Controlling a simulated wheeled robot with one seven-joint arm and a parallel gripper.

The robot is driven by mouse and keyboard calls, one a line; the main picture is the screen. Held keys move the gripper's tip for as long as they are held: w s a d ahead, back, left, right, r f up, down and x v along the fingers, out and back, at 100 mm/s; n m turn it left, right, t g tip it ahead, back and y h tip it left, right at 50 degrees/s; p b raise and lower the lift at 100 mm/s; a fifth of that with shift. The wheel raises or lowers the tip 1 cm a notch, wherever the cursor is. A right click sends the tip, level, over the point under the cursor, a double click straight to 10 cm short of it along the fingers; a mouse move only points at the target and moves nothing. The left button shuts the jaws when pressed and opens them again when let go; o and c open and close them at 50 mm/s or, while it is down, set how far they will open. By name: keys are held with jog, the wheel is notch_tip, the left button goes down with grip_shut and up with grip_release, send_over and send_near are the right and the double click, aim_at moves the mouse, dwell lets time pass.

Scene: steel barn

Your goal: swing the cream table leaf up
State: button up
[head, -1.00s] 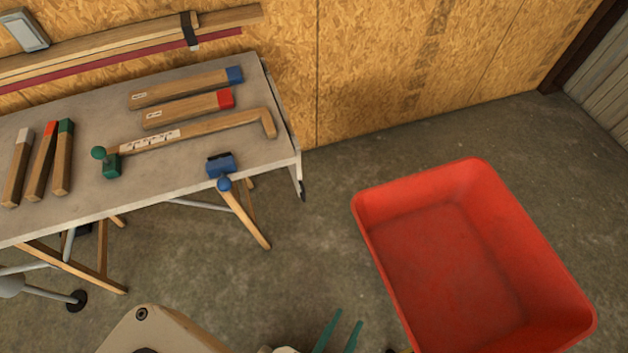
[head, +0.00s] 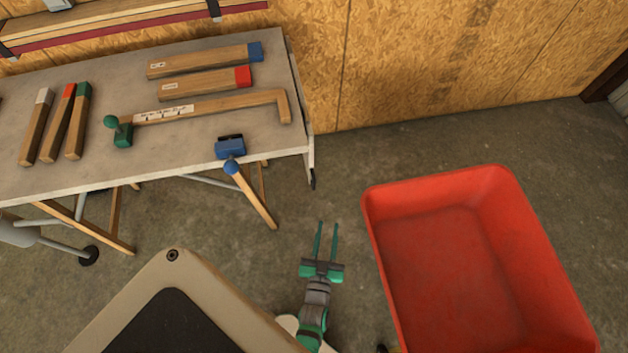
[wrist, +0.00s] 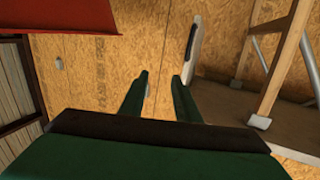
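The cream table leaf (head: 310,160) shows as a narrow pale strip hanging down at the right end of the grey-topped table (head: 95,179). It has a dark piece near its lower end. In the wrist view the leaf (wrist: 196,50) appears as a thin pale panel with a dark strip, just beyond the right fingertip. My gripper (head: 326,226) is in front of the table's right end, its green fingers pointing toward the wall. The fingers are apart with nothing between them, and this gap also shows in the wrist view (wrist: 160,78). The leaf's broad face is mostly hidden.
A large red bin (head: 375,235) stands right of my gripper. Wooden bars and a long hooked stick (head: 215,104) lie on the top. Bare floor (head: 350,150) lies between table and bin. Wooden wall behind.

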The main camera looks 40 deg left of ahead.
aim_at(314, 183)
jog(key=w+a+f+y, duration=0.1)
jog(key=w+a, duration=0.3)
jog(key=a, duration=0.1)
jog(key=w+a+f+n, duration=0.1)
jog(key=w+a, duration=0.3)
jog(key=a, duration=0.1)
jog(key=w+a+f+g+y, duration=0.1)
jog(key=w+a, duration=0.3)
jog(key=a, duration=0.1)
jog(key=shift+w+a+n+y, duration=0.15)
jog(key=shift+w+n+y, duration=0.15)
jog(key=shift+w+n, duration=0.1)
jog(key=shift+c, duration=0.5)
grip_shut()
jog(key=shift+r, duration=0.1)
